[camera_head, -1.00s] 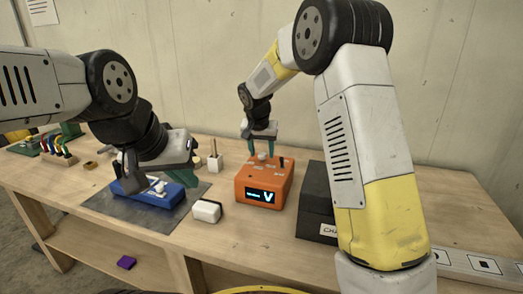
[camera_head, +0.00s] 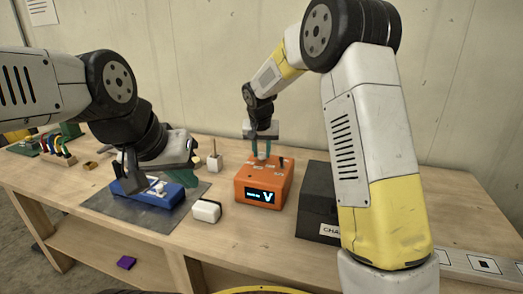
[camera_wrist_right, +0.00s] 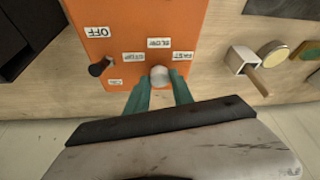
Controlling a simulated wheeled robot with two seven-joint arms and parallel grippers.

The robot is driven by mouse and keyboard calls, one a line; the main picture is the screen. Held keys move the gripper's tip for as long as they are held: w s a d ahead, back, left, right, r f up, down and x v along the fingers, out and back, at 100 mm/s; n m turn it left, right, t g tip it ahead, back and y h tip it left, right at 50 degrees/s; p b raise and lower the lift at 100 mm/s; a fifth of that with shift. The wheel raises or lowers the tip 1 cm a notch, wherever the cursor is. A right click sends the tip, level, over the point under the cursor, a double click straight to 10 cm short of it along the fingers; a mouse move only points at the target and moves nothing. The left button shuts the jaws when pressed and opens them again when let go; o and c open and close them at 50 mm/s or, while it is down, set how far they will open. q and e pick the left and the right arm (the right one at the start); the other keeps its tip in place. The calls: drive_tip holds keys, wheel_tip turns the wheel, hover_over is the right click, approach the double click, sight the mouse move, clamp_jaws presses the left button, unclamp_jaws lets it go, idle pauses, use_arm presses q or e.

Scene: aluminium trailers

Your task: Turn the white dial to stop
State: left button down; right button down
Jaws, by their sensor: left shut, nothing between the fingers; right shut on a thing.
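The orange box (camera_head: 262,187) stands on the bench with a lit display showing a "V". Its white dial (camera_wrist_right: 159,75) is on top, among labels reading STOP, SLOW and FAST in the right wrist view. My right gripper (camera_wrist_right: 158,88) is shut on the white dial, one teal finger on each side; it also shows from above in the head view (camera_head: 262,152). The dial's pointing mark cannot be made out. My left gripper (camera_head: 195,166) is shut and empty, above the blue box (camera_head: 150,196) with a white knob.
A black lever (camera_wrist_right: 101,67) sits beside the OFF label on the orange box. A white block (camera_head: 206,211) lies to its left, and a dark box (camera_head: 316,205) stands close on its right. A grey mat (camera_head: 115,210) lies under the blue box.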

drive_tip(key=n, duration=0.1)
drive_tip(key=n+y, duration=0.1)
drive_tip(key=n, duration=0.1)
drive_tip(key=n+y, duration=0.1)
drive_tip(key=n, duration=0.1)
drive_tip(key=shift+d+g, duration=0.25)
drive_tip(key=shift+g, duration=0.05)
drive_tip(key=n+y, duration=0.1)
drive_tip(key=n, duration=0.1)
drive_tip(key=n+g, duration=0.1)
drive_tip(key=n, duration=0.2)
drive_tip(key=shift+w+n+y, duration=0.1)
drive_tip(key=shift+n+y, duration=0.2)
drive_tip(key=shift+y, duration=0.1)
drive_tip(key=shift+d, duration=0.1)
drive_tip(key=c, duration=1.1)
unclamp_jaws()
drive_tip(key=shift+r, duration=0.1)
drive_tip(key=v, duration=0.7)
drive_tip(key=shift+d+r, duration=0.15)
drive_tip(key=shift+r, duration=0.1)
